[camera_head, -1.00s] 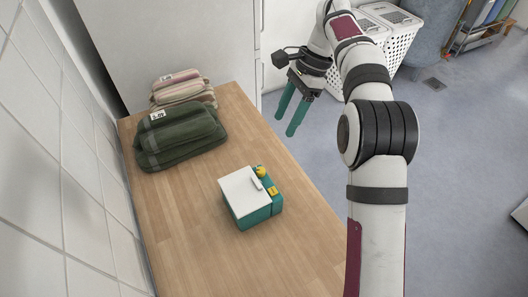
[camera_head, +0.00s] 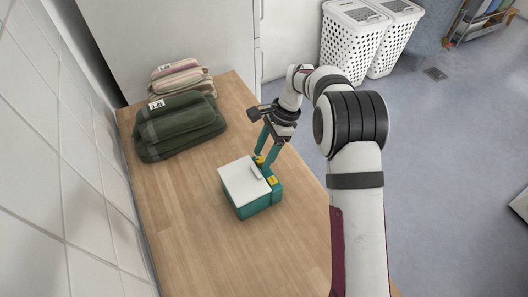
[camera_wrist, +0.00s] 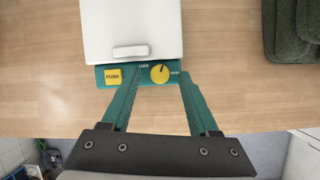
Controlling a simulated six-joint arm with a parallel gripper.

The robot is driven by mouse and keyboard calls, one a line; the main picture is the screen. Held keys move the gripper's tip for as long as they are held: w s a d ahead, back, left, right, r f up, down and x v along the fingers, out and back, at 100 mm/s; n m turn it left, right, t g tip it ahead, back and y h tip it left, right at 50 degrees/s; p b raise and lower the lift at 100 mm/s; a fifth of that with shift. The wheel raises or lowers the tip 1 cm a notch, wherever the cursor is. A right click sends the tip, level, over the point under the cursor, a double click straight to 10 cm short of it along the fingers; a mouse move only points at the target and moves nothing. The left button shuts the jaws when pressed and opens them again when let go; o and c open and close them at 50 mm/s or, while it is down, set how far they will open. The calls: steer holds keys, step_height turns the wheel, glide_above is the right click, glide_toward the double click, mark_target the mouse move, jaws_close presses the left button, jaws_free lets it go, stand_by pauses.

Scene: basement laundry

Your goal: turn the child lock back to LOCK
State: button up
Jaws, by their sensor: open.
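A teal box (camera_head: 250,209) with a white lid (camera_head: 243,181) sits on the wooden counter. Its front strip (camera_wrist: 137,76) carries a round yellow knob (camera_wrist: 160,73), a square yellow PUSH button (camera_wrist: 113,76) and printed labels; LOCK is left of the knob, and a small one, apparently OPEN, is to its right. A dark mark on the knob points roughly up, slightly right. My gripper (camera_wrist: 157,72) is open, its teal fingers on either side of the knob in the wrist view; contact cannot be told. In the head view my gripper (camera_head: 264,160) partly hides the knob.
Folded green towels (camera_head: 180,128) and striped towels (camera_head: 180,78) lie at the counter's back left. A tiled wall (camera_head: 60,150) runs along the left. White laundry baskets (camera_head: 350,45) stand on the floor beyond. The counter (camera_head: 190,240) is bare around the box.

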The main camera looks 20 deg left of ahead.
jaws_close()
steer(key=n+g+h, duration=0.1)
steer(key=n, duration=0.3)
steer(key=shift+w+a, duration=0.1)
steer(key=shift+a, duration=0.1)
jaws_free()
steer(key=v, duration=1.2)
steer(key=shift+a, duration=0.15)
